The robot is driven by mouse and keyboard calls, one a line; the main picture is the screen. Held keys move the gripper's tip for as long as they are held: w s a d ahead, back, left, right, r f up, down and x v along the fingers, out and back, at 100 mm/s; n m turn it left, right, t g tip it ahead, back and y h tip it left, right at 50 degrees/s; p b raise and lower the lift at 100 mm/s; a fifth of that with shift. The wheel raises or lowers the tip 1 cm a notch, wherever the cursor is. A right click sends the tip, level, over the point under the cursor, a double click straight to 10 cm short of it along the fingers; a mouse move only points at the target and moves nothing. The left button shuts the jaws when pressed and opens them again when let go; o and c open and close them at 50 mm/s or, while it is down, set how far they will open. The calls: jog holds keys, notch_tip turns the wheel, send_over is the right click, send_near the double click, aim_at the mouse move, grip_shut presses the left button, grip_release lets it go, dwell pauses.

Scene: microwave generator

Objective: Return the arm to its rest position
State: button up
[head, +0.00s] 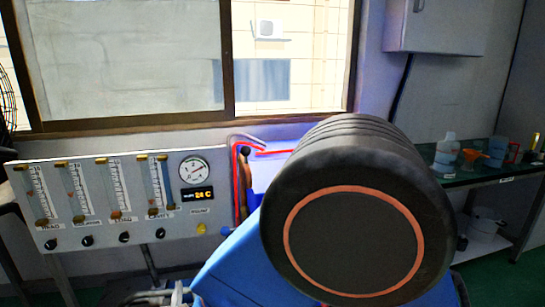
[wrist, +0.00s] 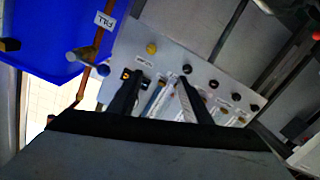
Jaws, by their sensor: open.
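My gripper (wrist: 159,78) shows in the wrist view with two dark fingers apart and nothing between them. Beyond the fingers is the grey flowmeter panel (wrist: 168,58), seen tilted, with its clear tubes between and beside the fingers. I cannot tell whether the fingers touch the panel. In the head view a large black rounded part of my own arm with an orange ring fills the right of centre. I cannot make out my gripper there.
The flowmeter panel (head: 100,225) stands at left in the head view, with a gauge (head: 195,170) and knobs. A blue tank with a "FILL" tag (wrist: 105,20) is at upper left in the wrist view. A bench (head: 480,174) with bottles stands at right, below a wall cabinet (head: 436,26).

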jog(key=w+d+r+m+g+y, duration=0.1)
jog(key=w+d+r+m+g, duration=0.1)
jog(key=w+d+r+g, duration=0.4)
jog(key=w+d+r, duration=0.1)
jog(key=d+r, duration=0.3)
jog(key=d, duration=1.1)
jog(key=s+d+m+g+h, duration=0.2)
jog(key=s+d+g, duration=0.1)
jog(key=s+d, duration=0.8)
jog(key=s+d+f+m+g+h, duration=0.1)
jog(key=s+d+m+g+h, duration=0.1)
jog(key=s+d, duration=1)
jog(key=d+m+h, duration=0.1)
jog(key=d, duration=0.6)
jog(key=shift+s+g, duration=0.15)
jog(key=shift+g, duration=0.25)
jog(key=shift+a, duration=0.1)
